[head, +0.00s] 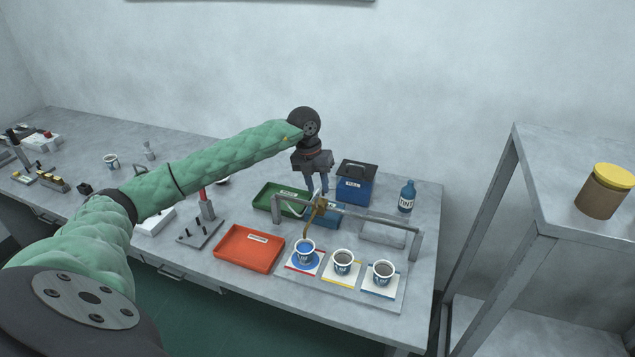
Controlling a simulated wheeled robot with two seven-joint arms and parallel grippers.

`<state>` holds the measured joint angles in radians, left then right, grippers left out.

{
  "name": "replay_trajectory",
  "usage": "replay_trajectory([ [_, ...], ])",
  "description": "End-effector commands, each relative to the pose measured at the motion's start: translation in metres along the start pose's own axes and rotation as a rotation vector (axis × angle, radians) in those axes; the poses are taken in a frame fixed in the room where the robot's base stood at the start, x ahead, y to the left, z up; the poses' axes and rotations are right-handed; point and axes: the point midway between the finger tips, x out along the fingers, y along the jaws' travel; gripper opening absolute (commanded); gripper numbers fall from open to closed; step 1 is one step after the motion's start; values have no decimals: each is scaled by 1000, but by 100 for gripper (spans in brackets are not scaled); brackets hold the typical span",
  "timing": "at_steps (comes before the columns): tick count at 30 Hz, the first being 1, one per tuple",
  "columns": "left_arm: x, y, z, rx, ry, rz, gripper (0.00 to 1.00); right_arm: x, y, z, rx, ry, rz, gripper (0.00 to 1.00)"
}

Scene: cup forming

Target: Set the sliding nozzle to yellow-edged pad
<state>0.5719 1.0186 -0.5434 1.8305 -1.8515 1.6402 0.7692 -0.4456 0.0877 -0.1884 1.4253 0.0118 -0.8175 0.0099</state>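The sliding nozzle (309,223) is a brass-coloured spout on a grey rail. It stands at the rail's left part, over the cup on the red-edged pad (293,267); that cup (305,249) shows blue inside. My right gripper is not in view.
The rail (372,214) spans the pads on two posts. A blue-edged pad (370,288) with a cup is at the right. An orange tray (249,249), green tray (270,200), blue box (355,184) and tint bottle (406,196) stand nearby. A shelf (575,222) is at the right.

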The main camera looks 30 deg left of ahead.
Motion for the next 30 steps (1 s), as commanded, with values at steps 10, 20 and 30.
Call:
replay_trajectory([
  [10, 2, 0, 0, 0, 0, -1, 21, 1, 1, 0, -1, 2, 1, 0],
  [20, 2, -1, 0, 1, 0, -1, 0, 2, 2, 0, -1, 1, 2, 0],
  [30, 14, -50, 0, 5, -1, -5, 0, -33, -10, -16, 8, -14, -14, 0],
])
